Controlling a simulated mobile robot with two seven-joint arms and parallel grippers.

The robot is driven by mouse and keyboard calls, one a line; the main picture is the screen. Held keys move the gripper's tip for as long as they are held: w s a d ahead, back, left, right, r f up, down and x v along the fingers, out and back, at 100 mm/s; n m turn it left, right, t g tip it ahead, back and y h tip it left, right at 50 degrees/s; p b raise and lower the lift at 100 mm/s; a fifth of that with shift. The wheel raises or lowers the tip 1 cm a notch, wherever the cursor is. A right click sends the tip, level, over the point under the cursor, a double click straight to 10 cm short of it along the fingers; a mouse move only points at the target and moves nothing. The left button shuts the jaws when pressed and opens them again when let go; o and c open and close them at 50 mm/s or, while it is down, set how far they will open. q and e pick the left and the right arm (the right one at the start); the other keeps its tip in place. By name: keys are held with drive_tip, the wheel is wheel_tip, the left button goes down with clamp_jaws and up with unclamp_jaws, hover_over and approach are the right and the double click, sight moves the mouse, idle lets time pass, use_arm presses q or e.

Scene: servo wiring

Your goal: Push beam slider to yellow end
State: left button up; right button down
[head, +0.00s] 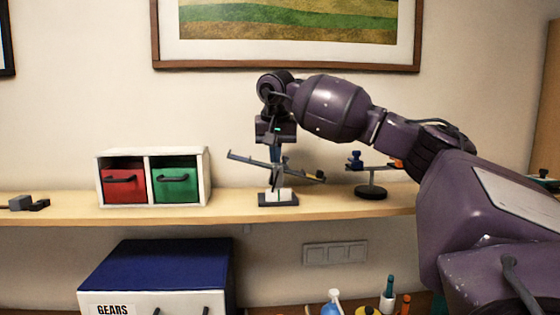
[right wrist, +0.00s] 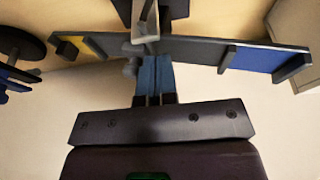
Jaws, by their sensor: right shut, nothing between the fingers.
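The beam (head: 300,174) sits on a small stand with a dark base (head: 278,200) on the shelf. It tilts: its left end is higher, its right end with the yellow patch is lower. In the right wrist view the yellow end (right wrist: 90,43) is at left and the blue end (right wrist: 250,60) at right. A small grey piece (right wrist: 131,50), perhaps the slider, is at mid-beam, just on the yellow side of my fingers. My right gripper (head: 275,158) is shut and empty, pointing down at the beam's middle; its blue fingers show in the wrist view (right wrist: 154,70). Contact is unclear.
A box with red and green drawers (head: 152,151) stands left on the shelf (head: 240,211). A round-based stand with a blue piece (head: 370,190) is close at right, partly near my arm. Dark parts (head: 28,203) lie far left. The shelf between box and beam is clear.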

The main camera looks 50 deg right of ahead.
drive_tip(key=shift+s+d+f, duration=0.2)
drive_tip(key=shift+s+d, duration=0.25)
drive_tip(key=shift+d, duration=0.05)
drive_tip(key=shift+s+d+f, duration=0.2)
drive_tip(key=shift+s+d, duration=0.2)
drive_tip(key=shift+d, duration=0.1)
idle(1.2)
drive_tip(key=shift+w+a+r+p, duration=0.15)
drive_tip(key=shift+r+p, duration=0.9)
drive_tip(key=shift+r, duration=0.15)
drive_tip(key=shift+w+a+r, duration=0.15)
drive_tip(key=shift+r, duration=0.85)
drive_tip(key=shift+w+a+r, duration=0.1)
drive_tip(key=shift+a+r, duration=0.05)
drive_tip(key=shift+r, duration=0.85)
